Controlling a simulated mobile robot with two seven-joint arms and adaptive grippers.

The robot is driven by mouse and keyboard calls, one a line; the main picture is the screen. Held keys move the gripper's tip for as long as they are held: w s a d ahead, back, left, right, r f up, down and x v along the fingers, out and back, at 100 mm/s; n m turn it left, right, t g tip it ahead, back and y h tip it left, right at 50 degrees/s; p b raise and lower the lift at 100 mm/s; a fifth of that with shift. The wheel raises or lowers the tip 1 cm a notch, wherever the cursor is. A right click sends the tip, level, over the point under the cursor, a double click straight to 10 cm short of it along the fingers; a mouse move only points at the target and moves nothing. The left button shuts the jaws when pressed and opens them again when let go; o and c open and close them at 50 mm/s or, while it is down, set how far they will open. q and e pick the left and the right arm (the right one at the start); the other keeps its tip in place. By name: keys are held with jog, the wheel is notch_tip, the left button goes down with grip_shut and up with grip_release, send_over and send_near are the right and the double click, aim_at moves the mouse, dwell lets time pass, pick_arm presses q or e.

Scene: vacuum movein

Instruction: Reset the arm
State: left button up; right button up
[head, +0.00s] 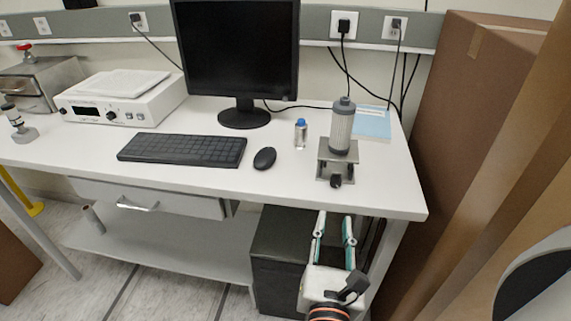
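My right gripper (334,217) is low in the head view, below the front edge of the white table (190,166). Its two fingers point up and stand apart, with nothing between them. The dark cabinet under the table shows behind it. My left gripper is not in view.
The table holds a monitor (238,52), keyboard (182,150), mouse (264,158), small blue-capped bottle (300,138), and grey cylinder (341,125) on a metal stand. A white instrument box (122,108) sits at left. Large cardboard boxes (470,130) stand close on the right. A black cabinet (278,250) is below.

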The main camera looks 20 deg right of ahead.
jog(key=w+a+r+n+t+y, duration=0.1)
jog(key=a+r+n+t+y, duration=0.4)
jog(key=n, duration=0.9)
jog(key=w+a+f+n+t+y, duration=0.1)
jog(key=a+f+n+y, duration=0.25)
jog(key=n, duration=0.55)
jog(key=a+f+n+t+y, duration=0.1)
jog(key=a+f+n+y, duration=0.15)
jog(key=n+y, duration=0.4)
notch_tip(320, 180, down, 13)
jog(key=a+n+g, duration=0.2)
jog(key=n+g, duration=0.3)
jog(key=n, duration=0.7)
jog(key=s+d+f+n+g+h, duration=0.1)
jog(key=s+d+f+n+g, duration=0.2)
jog(key=f, duration=0.5)
jog(key=s+d+f+n+g+h, duration=0.1)
jog(key=s+d+f+n+g, duration=0.2)
jog(key=f, duration=0.6)
jog(key=shift+s+d+f+n+h, duration=0.25)
jog(key=shift+s+d+n+h, duration=0.15)
jog(key=shift+d, duration=0.7)
